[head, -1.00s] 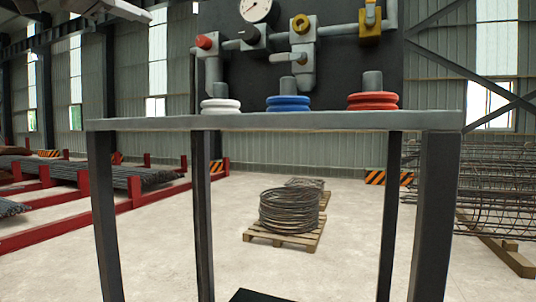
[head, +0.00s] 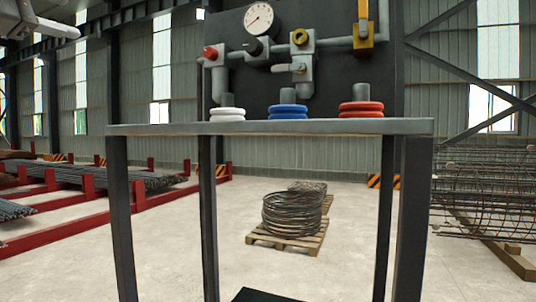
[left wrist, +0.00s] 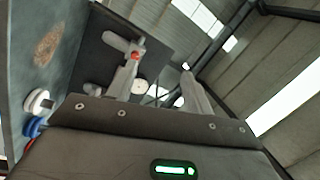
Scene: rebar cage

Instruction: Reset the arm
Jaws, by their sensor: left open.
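My left gripper (head: 58,27) is at the upper left corner of the head view, partly cut off by the frame. It is in free air, left of the valve panel and well apart from it. In the left wrist view my left gripper (left wrist: 160,75) shows pale grey fingers spread apart with nothing held between them. My right gripper is not in view.
A dark metal table (head: 270,128) stands ahead, with white (head: 227,114), blue (head: 288,111) and red (head: 361,109) rings. Behind are pipes, a red valve (head: 210,52) and a gauge (head: 258,19). A wire coil (head: 290,214) lies on a pallet; red racks (head: 137,194) stand left.

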